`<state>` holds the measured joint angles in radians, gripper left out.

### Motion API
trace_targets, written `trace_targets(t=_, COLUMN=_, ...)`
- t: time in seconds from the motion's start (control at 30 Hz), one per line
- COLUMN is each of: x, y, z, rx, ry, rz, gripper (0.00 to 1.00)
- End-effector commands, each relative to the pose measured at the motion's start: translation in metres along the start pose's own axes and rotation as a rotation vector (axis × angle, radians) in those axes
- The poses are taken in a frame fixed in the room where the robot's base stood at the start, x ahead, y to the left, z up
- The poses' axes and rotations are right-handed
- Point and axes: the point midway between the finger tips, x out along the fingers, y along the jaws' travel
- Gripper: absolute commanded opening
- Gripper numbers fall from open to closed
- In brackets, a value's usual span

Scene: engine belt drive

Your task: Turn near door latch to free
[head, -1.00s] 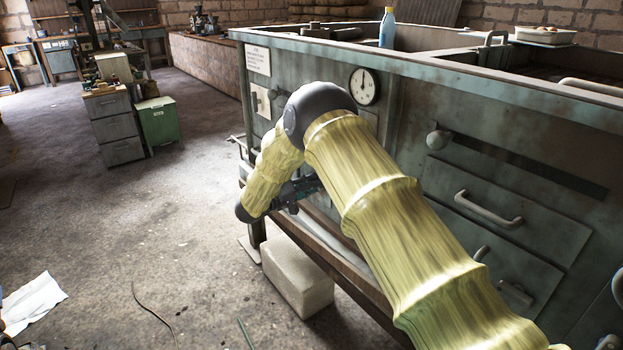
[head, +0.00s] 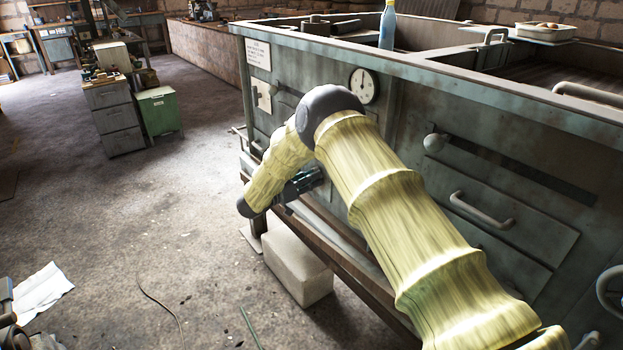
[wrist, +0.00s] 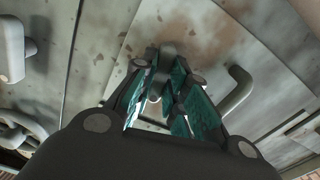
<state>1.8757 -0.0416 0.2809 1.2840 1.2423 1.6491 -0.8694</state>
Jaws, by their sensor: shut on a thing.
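In the wrist view, my gripper (wrist: 163,108) is shut on a small grey latch (wrist: 166,62) on the worn, rust-spotted metal door (wrist: 195,35). The latch's end shows between the teal-lined fingers; the rest is hidden by them, so I cannot tell its exact angle. In the head view, my gripper (head: 306,182) is at the front of the big grey-green cabinet, low down and partly behind my yellow-sleeved arm. The latch is hidden there.
A curved grey handle (wrist: 236,90) sits close right of my gripper in the wrist view. In the head view, a drawer handle (head: 482,210) and a round gauge (head: 363,85) are on the cabinet front. A pale block (head: 297,268) lies beneath.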

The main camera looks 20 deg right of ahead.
Motion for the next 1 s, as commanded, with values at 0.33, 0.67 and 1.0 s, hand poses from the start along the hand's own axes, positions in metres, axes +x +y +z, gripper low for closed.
trace_targets(t=0.33, x=0.0004, y=-0.0001, z=0.0006, rx=0.175, ry=-0.001, rz=-0.001, gripper=0.0)
trace_targets(t=0.67, x=0.0001, y=-0.0002, z=0.0005, rx=0.224, ry=-0.002, rz=-0.001, gripper=0.0)
trace_targets(t=1.0, x=0.0001, y=-0.0002, z=0.0005, rx=0.224, ry=-0.001, rz=-0.001, gripper=0.19)
